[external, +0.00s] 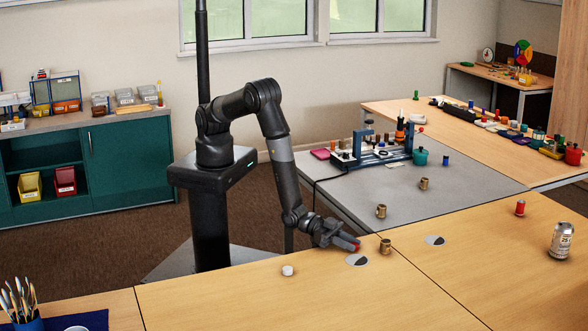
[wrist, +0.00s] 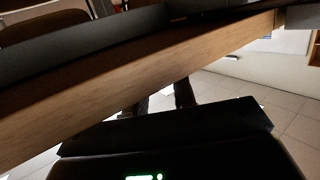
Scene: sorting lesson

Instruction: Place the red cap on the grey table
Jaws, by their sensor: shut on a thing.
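My gripper (external: 347,241) is low over the near wooden table, close to its back edge, and is shut on the red cap (external: 357,246). Only a small red part of the cap shows at the fingertips; the fingers hide the rest. I cannot tell whether the cap touches the wood below. The grey table (external: 400,197) lies behind the wooden table, beyond my gripper and to its right. In the wrist view neither the cap nor the fingertips can be made out.
Brass cylinders stand on the grey table (external: 381,211) and beside my gripper (external: 386,246). A blue-framed rack (external: 385,153) fills the grey table's back. A white cap (external: 287,270), red spool (external: 520,208) and can (external: 561,240) stand on the wood. The grey table's middle is largely clear.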

